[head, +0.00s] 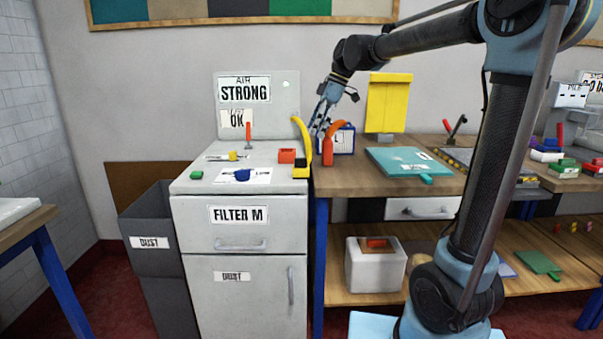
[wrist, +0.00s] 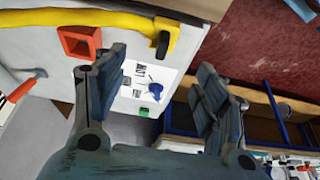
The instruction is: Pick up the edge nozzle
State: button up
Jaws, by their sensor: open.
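Which piece is the edge nozzle I cannot tell for certain. A blue piece (head: 242,175) lies on a white printed sheet on the grey cabinet top; it also shows between my fingers in the wrist view (wrist: 156,88). An orange hollow square piece (head: 287,156) sits behind it to the right, and it shows at upper left in the wrist view (wrist: 78,42). A small green piece (head: 196,175) lies near the cabinet's left edge. My gripper (head: 322,122) is open and empty, above and right of the cabinet top, its fingers (wrist: 160,65) spread apart.
A yellow hose (head: 301,135) with a black end stands at the cabinet's right edge, near an orange bottle-shaped thing (head: 327,151). A red lever (head: 248,132) rises at the back. A wooden bench (head: 340,182) adjoins on the right. A dust bin (head: 150,222) stands left.

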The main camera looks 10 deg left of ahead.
send_over(301, 167)
jog(key=w+d, duration=0.2)
notch_tip(301, 167, down, 7)
jog(key=shift+f, duration=0.2)
jog(key=shift+s+x, duration=0.15)
jog(key=shift+x, duration=1.3)
jog(key=shift+s+x, duration=0.15)
jog(key=shift+x, duration=1.3)
jog(key=shift+r, duration=0.1)
jog(key=c, duration=1.4)
notch_tip(301, 167, up, 10)
